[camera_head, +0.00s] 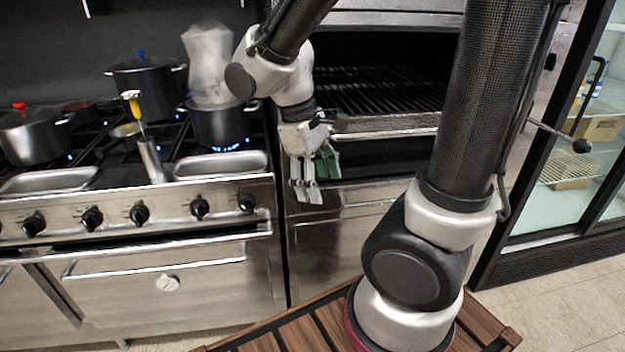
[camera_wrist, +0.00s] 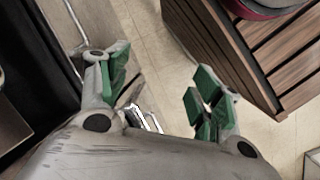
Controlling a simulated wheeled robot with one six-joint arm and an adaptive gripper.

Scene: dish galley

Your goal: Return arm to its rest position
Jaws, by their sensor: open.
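My gripper (camera_head: 310,180) hangs at the end of my bent arm in the head view, fingers pointing down in front of the oven and beside the stove's right end. In the wrist view my gripper (camera_wrist: 165,112) shows two grey fingers with green pads, spread well apart. Nothing is held between them; the tiled floor shows through the gap.
A stove (camera_head: 135,212) with steaming pots and lit burners stands left. An open oven (camera_head: 375,95) with a rack is behind my gripper. A glass-door fridge (camera_head: 575,160) is at right. Below is a slatted wooden platform (camera_head: 300,338); pale floor (camera_head: 560,310) is clear.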

